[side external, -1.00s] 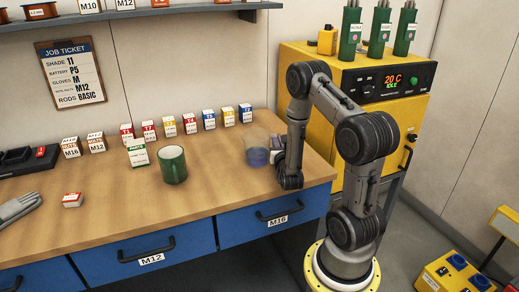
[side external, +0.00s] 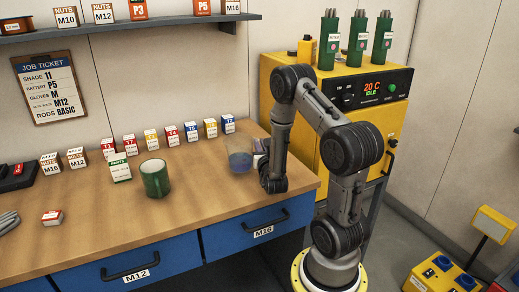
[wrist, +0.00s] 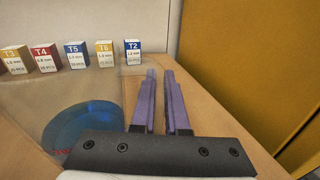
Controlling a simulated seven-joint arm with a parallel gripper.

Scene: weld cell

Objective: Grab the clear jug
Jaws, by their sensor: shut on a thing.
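The clear jug (side external: 239,158) stands upright near the right end of the wooden bench, with blue liquid in its lower part. In the wrist view the jug (wrist: 84,128) is large and see-through at the left. My gripper (wrist: 160,72) has its two purple fingers close together at the jug's right side, shut on it. The exact spot of contact, seemingly its handle, is hard to make out through the clear wall. In the side view my gripper (side external: 261,146) is small and partly hidden by my wrist.
A green mug (side external: 155,178) stands left of the jug. A row of small labelled boxes (side external: 172,135) lines the back of the bench. The yellow oven (side external: 375,115), with green canisters on top, stands right of the bench. A shelf (side external: 130,25) hangs above.

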